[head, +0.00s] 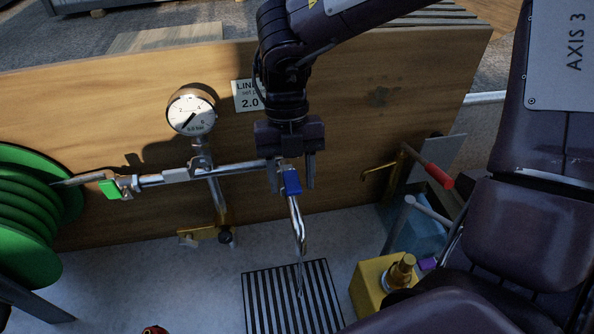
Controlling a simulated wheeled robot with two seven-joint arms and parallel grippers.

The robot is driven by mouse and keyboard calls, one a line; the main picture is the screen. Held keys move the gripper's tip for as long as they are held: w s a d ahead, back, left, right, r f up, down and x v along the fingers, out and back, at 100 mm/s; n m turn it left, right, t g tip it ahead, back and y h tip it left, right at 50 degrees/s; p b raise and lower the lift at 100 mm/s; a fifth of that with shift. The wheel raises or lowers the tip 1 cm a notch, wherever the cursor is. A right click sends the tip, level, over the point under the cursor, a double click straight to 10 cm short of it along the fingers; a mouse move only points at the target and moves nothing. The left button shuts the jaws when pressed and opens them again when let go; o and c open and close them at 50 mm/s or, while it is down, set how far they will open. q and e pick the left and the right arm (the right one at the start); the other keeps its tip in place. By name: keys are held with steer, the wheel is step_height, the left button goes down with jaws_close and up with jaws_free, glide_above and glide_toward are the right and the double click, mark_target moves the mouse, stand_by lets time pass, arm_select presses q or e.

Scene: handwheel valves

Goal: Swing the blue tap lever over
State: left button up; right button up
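The blue tap lever (292,183) hangs down at the right end of the horizontal silver pipe, above a bent metal spout (298,224). My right gripper (291,178) comes down from above, with one finger on each side of the lever. Its fingers are apart, and a gap shows between them and the lever; I cannot tell whether either touches it. The gripper body hides the top of the lever and the tap behind it. A thin pale line runs from the spout down to the grate. My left gripper is not in view.
A pressure gauge (191,110) and green lever (110,188) sit left on the pipe, beside a green hose reel (25,215). A slatted grate (290,300) lies below. A wooden panel (120,115) stands behind.

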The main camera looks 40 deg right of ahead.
steer(key=shift+r+p, duration=2.15)
steer(key=shift+r, duration=0.95)
steer(key=shift+f, duration=0.1)
steer(key=shift+w+r, duration=0.25)
steer(key=shift+r, duration=0.2)
steer(key=v, duration=0.7)
steer(key=shift+s+f, duration=0.1)
